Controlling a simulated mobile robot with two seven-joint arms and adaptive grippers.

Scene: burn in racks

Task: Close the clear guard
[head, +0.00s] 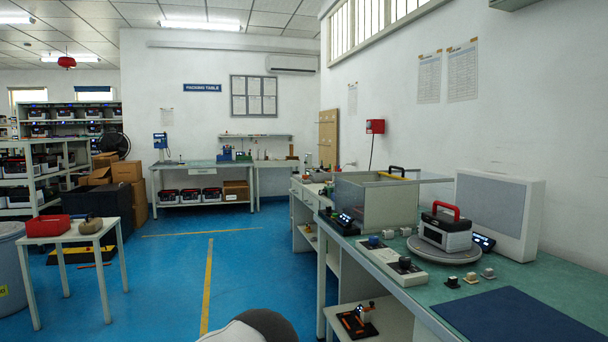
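What looks like the clear guard (375,207) is a see-through, box-shaped enclosure on the green workbench at the right. A thin clear panel (432,180) lies roughly level at its top and sticks out past its right side, so the guard looks open. A yellow and black handle shows at the top, but I cannot tell whether it belongs to the guard or to something behind it. Neither of my grippers is in view. Only a rounded grey and white part of mine shows at the bottom edge.
On the green bench (570,285), a red-handled unit (445,230) stands on a round grey turntable (445,250), right of the guard. A control box (392,262) with knobs and a dark blue mat (520,318) are nearer.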

